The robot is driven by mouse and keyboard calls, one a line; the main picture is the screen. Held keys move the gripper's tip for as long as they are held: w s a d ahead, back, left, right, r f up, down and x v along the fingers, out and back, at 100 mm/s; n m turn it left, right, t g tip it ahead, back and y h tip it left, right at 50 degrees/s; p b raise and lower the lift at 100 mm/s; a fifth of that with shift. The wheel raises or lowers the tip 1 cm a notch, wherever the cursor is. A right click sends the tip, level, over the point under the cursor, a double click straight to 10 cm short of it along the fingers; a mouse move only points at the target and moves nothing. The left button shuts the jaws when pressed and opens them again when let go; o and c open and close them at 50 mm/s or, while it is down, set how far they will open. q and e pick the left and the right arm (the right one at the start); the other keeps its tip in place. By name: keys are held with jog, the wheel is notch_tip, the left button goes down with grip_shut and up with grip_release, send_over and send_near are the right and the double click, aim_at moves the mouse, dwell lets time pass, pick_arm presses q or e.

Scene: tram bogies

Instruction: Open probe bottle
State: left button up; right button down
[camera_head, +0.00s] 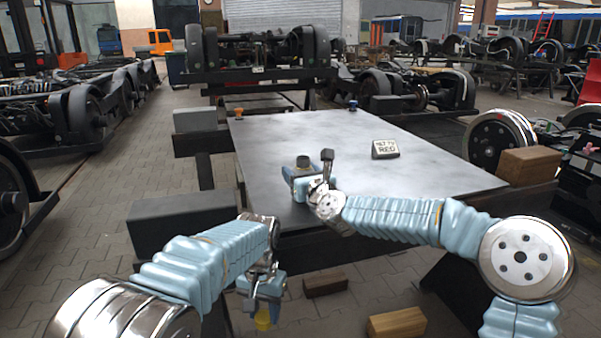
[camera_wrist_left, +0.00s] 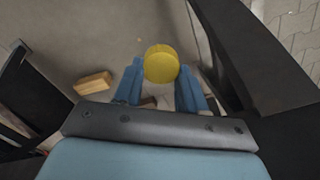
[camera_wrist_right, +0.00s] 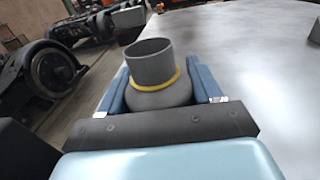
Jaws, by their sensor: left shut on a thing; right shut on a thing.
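The probe bottle (camera_wrist_right: 150,75) is grey with a yellow ring around its neck, and its mouth is open with no cap on it. My right gripper (camera_wrist_right: 163,85) is shut on the bottle from both sides. In the head view, the bottle's dark neck (camera_head: 303,161) stands upright at the table's near left edge, beside my right gripper (camera_head: 303,182). My left gripper (camera_head: 263,298) is shut on a round yellow cap (camera_head: 263,321), low in front of the table and apart from the bottle. The cap also shows between the fingers in the left wrist view (camera_wrist_left: 161,64).
The grey metal table (camera_head: 400,165) is mostly clear. It carries a sign block with "RED" on it (camera_head: 385,149), a small orange item (camera_head: 239,113) and a small blue item (camera_head: 352,105). Wooden blocks (camera_head: 397,323) lie on the floor below. A dark beam (camera_head: 180,215) lies left of the table.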

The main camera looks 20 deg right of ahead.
jog(key=shift+f, duration=0.1)
jog(key=shift+c, duration=0.9)
grip_release()
